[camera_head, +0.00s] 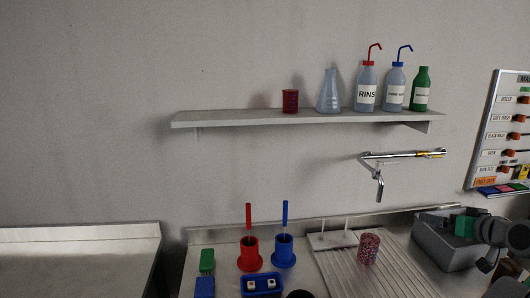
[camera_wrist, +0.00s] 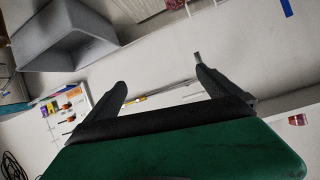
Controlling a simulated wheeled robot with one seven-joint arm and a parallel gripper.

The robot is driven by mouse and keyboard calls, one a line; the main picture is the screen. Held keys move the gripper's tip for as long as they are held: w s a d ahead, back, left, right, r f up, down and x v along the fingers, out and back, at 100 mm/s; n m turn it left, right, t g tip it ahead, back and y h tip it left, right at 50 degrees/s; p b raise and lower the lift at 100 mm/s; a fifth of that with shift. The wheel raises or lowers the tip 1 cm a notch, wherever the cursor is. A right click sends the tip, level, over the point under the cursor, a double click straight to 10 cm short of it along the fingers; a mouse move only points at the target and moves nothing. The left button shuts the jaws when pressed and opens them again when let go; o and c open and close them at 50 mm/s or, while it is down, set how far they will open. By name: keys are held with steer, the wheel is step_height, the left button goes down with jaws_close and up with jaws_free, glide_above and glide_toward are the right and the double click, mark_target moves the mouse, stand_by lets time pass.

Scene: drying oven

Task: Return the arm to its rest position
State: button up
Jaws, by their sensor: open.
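My gripper (camera_wrist: 158,76) shows in the wrist view with its two dark fingers spread apart and nothing between them. Its green body (camera_wrist: 190,155) fills the bottom of that view. In the head view, a green and dark grey part of my arm (camera_head: 466,224) appears at the lower right, beside or above a grey bin (camera_head: 440,248); I cannot tell the exact gap. The fingertips cannot be made out there. A grey bin (camera_wrist: 65,40) also shows at the upper left of the wrist view, apart from the fingers.
A wall shelf (camera_head: 300,118) carries bottles and a flask. A tap (camera_head: 380,170) juts from the wall. Below stand a red holder (camera_head: 250,256), a blue holder (camera_head: 284,251), a patterned cup (camera_head: 368,248) and a ribbed drainboard (camera_head: 350,278). The left counter (camera_head: 80,262) is bare.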

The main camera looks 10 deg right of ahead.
steer(key=s+a+f+m+g, duration=0.1)
steer(key=s+f+m+g, duration=0.2)
steer(key=s+f, duration=0.45)
steer(key=s+a+f+m+g, duration=0.2)
steer(key=s+f+m+g, duration=0.15)
steer(key=f, duration=0.75)
steer(key=s+a+f+g+y, duration=0.1)
steer(key=s+a+f+g, duration=0.15)
steer(key=a, duration=0.35)
steer(key=s+a+f+g+y, duration=0.1)
steer(key=s+a+f, duration=0.1)
steer(key=s+a, duration=0.3)
steer(key=w+a+r+n, duration=0.2)
steer(key=a+n, duration=0.1)
steer(key=a, duration=0.8)
steer(key=w+a+r+n, duration=0.3)
steer(key=a+n, duration=0.1)
steer(key=a, duration=0.8)
steer(key=w+a+r+n, duration=0.2)
steer(key=a+n, duration=0.1)
steer(key=a, duration=0.8)
steer(key=shift+w+a+r+t, duration=0.2)
steer(key=shift+a+r+t, duration=0.1)
steer(key=shift+r, duration=0.1)
steer(key=shift+n, duration=0.25)
steer(key=shift+c, duration=0.6)
